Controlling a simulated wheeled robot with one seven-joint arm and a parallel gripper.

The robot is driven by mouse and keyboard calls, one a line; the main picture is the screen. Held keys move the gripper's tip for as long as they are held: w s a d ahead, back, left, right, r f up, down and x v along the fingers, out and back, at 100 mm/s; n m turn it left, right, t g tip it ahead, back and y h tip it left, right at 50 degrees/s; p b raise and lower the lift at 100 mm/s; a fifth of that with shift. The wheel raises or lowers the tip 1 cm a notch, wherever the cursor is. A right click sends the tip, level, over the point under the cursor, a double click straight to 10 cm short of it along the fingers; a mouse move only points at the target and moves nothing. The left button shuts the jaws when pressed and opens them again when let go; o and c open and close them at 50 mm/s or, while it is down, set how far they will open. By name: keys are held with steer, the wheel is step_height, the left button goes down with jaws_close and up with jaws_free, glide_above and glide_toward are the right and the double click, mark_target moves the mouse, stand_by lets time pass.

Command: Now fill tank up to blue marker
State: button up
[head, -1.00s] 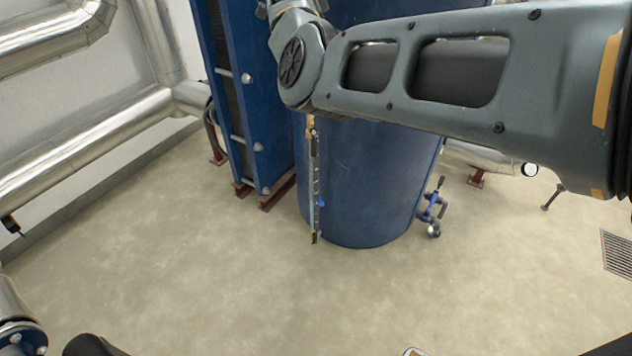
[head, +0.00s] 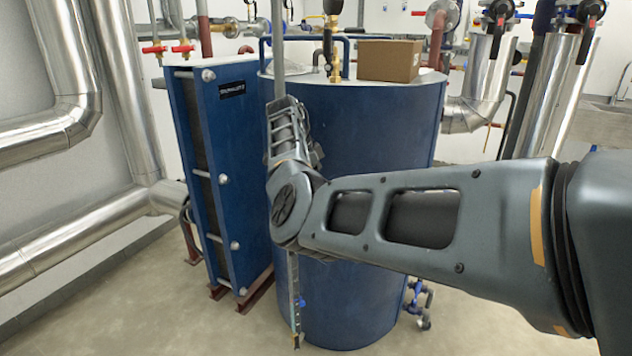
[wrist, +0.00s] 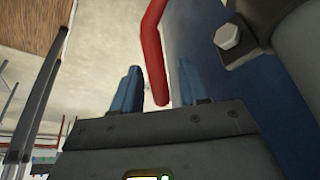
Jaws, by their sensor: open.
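The blue cylindrical tank (head: 380,115) stands in the middle of the head view, partly behind my arm. A narrow level gauge (head: 294,285) runs down its front, with a small blue marker (head: 302,303) near the lower end. The liquid level cannot be read. My gripper (wrist: 165,97) shows in the wrist view, open, with nothing between its fingers that I can tell is held. A red bent handle (wrist: 153,50) lies just beyond and between the fingertips; contact cannot be told. The gripper is not clearly visible in the head view.
A blue plate exchanger (head: 228,170) stands left of the tank. A cardboard box (head: 389,60) and brass fitting (head: 333,50) are on the tank top. Blue valve fittings (head: 421,300) sit low at its right. Silver pipes (head: 140,120) line the left wall. Floor in front is clear.

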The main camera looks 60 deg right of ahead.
jaws_close()
stand_by(0.3)
stand_by(0.3)
